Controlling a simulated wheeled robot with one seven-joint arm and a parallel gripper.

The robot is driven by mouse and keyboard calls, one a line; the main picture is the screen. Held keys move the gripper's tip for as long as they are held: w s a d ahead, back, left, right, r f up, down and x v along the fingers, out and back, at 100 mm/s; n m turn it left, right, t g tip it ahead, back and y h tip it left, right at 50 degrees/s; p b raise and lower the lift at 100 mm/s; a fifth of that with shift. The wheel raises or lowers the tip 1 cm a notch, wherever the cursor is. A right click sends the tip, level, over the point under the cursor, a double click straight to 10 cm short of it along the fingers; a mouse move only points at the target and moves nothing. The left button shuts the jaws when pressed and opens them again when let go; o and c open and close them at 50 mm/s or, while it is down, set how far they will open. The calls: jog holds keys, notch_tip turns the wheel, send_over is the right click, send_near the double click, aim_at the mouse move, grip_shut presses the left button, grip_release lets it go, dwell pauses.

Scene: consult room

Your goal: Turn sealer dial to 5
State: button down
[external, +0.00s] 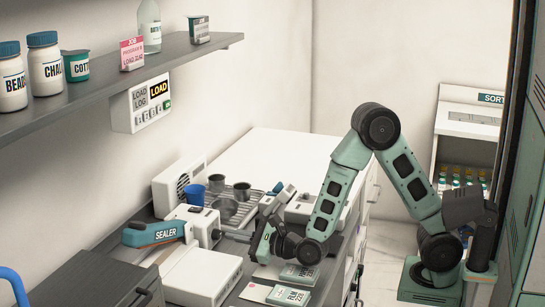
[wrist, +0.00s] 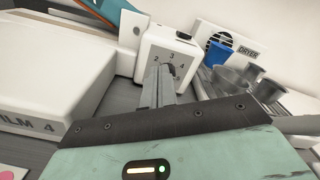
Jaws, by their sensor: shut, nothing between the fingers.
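The sealer (external: 165,234) is a white machine with a teal and orange arm, at the lower middle of the external view. Its white dial box shows in the wrist view (wrist: 184,52), with the numerals 2, 3 and 4 readable. In the external view a small dark dial (external: 215,234) sits on the box's right face. My gripper (external: 226,236) is shut and empty, with its fingers pointing at that face. In the wrist view my fingers (wrist: 158,88) cover the dial, so its pointer and any contact cannot be told.
A dryer (wrist: 228,48) with a blue cup (wrist: 218,54) and metal cups on a rack stands behind, to the right. A white film box (wrist: 55,85) lies left of my fingers. Film packs (external: 290,286) lie on the counter in front. A shelf (external: 120,70) hangs above.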

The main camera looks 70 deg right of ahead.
aim_at(212, 229)
jog(key=shift+w+f+b, duration=0.1)
jog(key=shift+w+b, duration=0.4)
jog(key=shift+w, duration=0.55)
jog(key=shift+w+b, duration=0.3)
jog(key=shift+w, duration=0.55)
jog(key=shift+d+f+b, duration=0.25)
jog(key=shift+d+b, duration=0.05)
jog(key=shift+b, duration=0.4)
jog(key=shift+d+b, duration=0.2)
jog(key=shift+b, duration=1.3)
jog(key=shift+r, duration=0.15)
jog(key=shift+s+a+r, duration=0.1)
jog(key=shift+a+r, duration=0.1)
jog(key=shift+r, duration=0.1)
jog(key=shift+s+a+r+b, duration=0.1)
jog(key=shift+s+b, duration=0.4)
jog(key=shift+s, duration=1)
jog(key=shift+s+r+b, duration=0.1)
jog(key=shift+s+b, duration=0.35)
jog(key=shift+s, duration=1)
